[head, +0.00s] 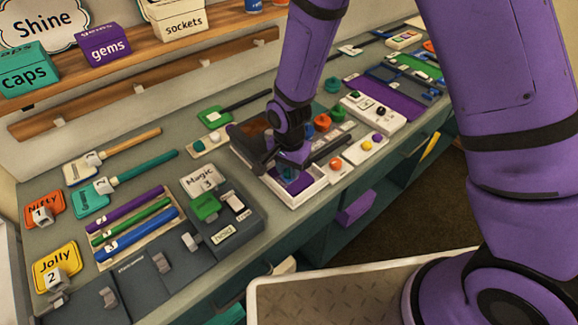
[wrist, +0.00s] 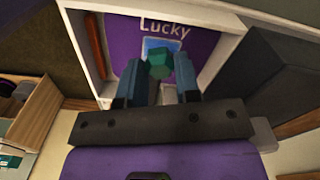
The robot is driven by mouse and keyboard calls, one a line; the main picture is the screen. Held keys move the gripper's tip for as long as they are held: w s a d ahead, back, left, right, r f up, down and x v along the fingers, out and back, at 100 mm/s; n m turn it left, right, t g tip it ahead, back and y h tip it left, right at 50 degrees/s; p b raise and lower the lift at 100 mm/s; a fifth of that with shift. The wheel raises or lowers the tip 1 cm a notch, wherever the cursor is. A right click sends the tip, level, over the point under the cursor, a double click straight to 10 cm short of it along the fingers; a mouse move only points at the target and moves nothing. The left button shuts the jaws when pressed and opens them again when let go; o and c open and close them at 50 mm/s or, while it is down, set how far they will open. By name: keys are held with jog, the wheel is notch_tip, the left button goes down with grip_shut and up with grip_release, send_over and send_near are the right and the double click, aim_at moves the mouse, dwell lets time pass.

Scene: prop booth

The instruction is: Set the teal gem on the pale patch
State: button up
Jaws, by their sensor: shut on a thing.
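The teal gem (wrist: 159,66) is between the two blue-grey fingers of my gripper (wrist: 160,75) in the wrist view. A purple card marked "Lucky" (wrist: 205,45) lies below it, inside a white-rimmed tray (wrist: 96,50). The pale patch (wrist: 175,43) is a light blue area on that card, partly hidden behind the gem. I cannot tell whether the gem touches the patch. In the head view my gripper (head: 290,172) points down into the white tray (head: 308,190), and the gem is hard to make out there.
A grey stand with a "Magic" sign (head: 203,181) and green block is left of the tray. Colored rods (head: 135,222) lie further left. A white button panel (head: 366,148) and several round knobs are right of and behind the tray. Labelled boxes, including "gems" (head: 104,45), stand on the shelf.

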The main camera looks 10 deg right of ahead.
jog(key=shift+f, duration=0.3)
dwell(0.8)
jog(key=o, duration=1)
jog(key=shift+r, duration=4)
